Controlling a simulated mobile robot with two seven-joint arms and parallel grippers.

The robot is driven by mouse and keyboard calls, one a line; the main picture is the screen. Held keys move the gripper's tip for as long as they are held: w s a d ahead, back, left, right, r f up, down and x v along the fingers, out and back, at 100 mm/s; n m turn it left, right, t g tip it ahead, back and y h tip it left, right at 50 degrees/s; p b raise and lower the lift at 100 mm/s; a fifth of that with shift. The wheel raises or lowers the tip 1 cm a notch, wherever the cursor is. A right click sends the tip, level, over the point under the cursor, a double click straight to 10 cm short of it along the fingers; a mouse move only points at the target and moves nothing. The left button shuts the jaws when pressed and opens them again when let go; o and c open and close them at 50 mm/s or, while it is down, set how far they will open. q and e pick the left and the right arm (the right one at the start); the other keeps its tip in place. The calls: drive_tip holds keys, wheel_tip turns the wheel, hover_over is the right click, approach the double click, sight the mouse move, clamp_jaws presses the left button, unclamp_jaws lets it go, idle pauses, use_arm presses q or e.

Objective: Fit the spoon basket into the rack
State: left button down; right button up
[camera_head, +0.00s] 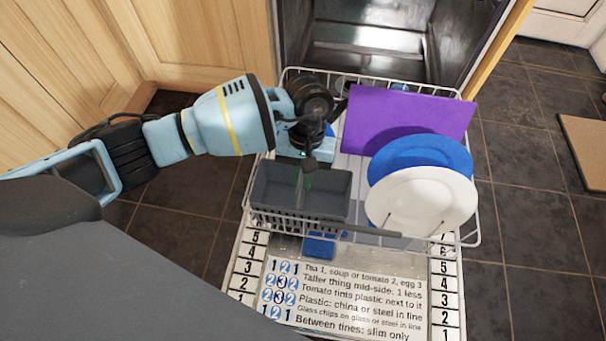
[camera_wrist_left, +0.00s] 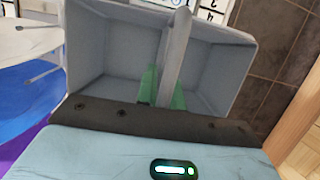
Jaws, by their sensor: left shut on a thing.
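The spoon basket (camera_head: 329,211) is a grey open box with two compartments, at the front left of the white wire rack (camera_head: 471,239). My left gripper (camera_head: 308,178) reaches down over it and is shut on its middle divider. In the left wrist view the basket (camera_wrist_left: 105,48) looks empty, and green fingertips (camera_wrist_left: 163,92) sit at both sides of the divider. The basket looks about level. I cannot tell whether it rests on the rack floor or hangs just above it. My right gripper is not in view.
A purple board (camera_head: 405,118), a blue plate (camera_head: 420,152) and a white plate (camera_head: 420,198) stand in the rack's right part. A grey bar (camera_head: 370,232) runs along the front. A blue item (camera_head: 319,246) shows below the basket. The lettered door panel (camera_head: 340,290) lies in front.

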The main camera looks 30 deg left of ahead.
use_arm(q)
drive_tip(key=shift+f, duration=0.3)
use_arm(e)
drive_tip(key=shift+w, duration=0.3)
use_arm(q)
drive_tip(key=shift+f, duration=0.25)
drive_tip(key=c, duration=1.5)
unclamp_jaws()
drive_tip(key=shift+o, duration=0.3)
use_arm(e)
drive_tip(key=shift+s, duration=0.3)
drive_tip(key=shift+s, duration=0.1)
use_arm(q)
drive_tip(key=p+v, duration=0.2)
drive_tip(key=v, duration=0.4)
drive_tip(key=shift+r, duration=0.15)
drive_tip(key=shift+w+a+r+p, duration=0.1)
drive_tip(key=shift+w+r+p, duration=0.25)
drive_tip(key=shift+r, duration=0.35)
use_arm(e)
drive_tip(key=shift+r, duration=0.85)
use_arm(q)
drive_tip(key=shift+s, duration=0.1)
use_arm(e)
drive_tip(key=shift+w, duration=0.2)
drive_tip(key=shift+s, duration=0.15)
